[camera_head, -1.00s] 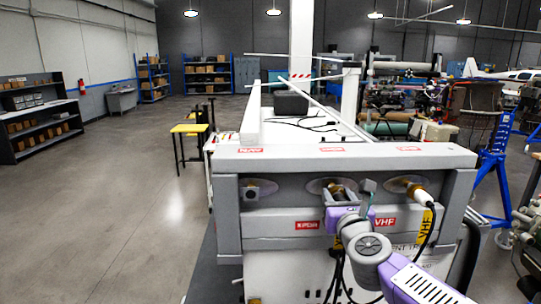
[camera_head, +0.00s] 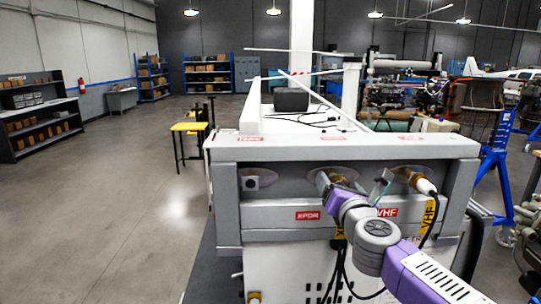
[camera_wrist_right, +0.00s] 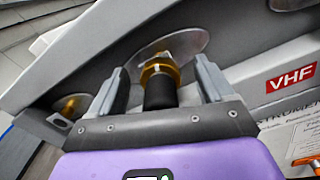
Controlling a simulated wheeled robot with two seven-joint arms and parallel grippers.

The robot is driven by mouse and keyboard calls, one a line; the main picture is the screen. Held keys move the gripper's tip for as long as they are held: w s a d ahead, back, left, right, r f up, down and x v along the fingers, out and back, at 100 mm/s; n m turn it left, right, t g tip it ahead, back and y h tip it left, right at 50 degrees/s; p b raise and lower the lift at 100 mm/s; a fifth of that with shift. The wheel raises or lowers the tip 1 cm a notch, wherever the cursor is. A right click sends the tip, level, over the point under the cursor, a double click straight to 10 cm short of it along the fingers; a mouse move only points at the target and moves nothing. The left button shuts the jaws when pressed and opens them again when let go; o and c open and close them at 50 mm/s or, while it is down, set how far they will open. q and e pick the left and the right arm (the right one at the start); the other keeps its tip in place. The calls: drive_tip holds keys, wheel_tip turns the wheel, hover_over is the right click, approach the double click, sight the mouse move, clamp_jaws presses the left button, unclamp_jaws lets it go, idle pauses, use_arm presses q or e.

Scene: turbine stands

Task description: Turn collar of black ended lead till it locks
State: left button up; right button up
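The black end of the lead (camera_wrist_right: 160,93) sits in the middle socket of the grey panel, with its brass collar (camera_wrist_right: 161,71) against a round metal plate. My right gripper (camera_wrist_right: 157,85) is open, with one grey finger on each side of the black end and a visible gap to both. In the head view the right gripper (camera_head: 351,185) is at the middle socket and hides most of the black end; some brass (camera_head: 341,178) shows between the fingers. My left gripper is not in view.
A white-ended lead (camera_head: 425,186) with a yellow VHF tag (camera_head: 429,216) is in the right socket, close to my right finger. Black cables (camera_head: 339,262) hang below the gripper. A black box (camera_head: 291,99) stands on top.

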drive_tip(key=shift+o, duration=0.8)
drive_tip(key=s+b, duration=0.1)
drive_tip(key=s, duration=0.4)
drive_tip(key=shift+d, duration=0.15)
drive_tip(key=shift+c, duration=0.3)
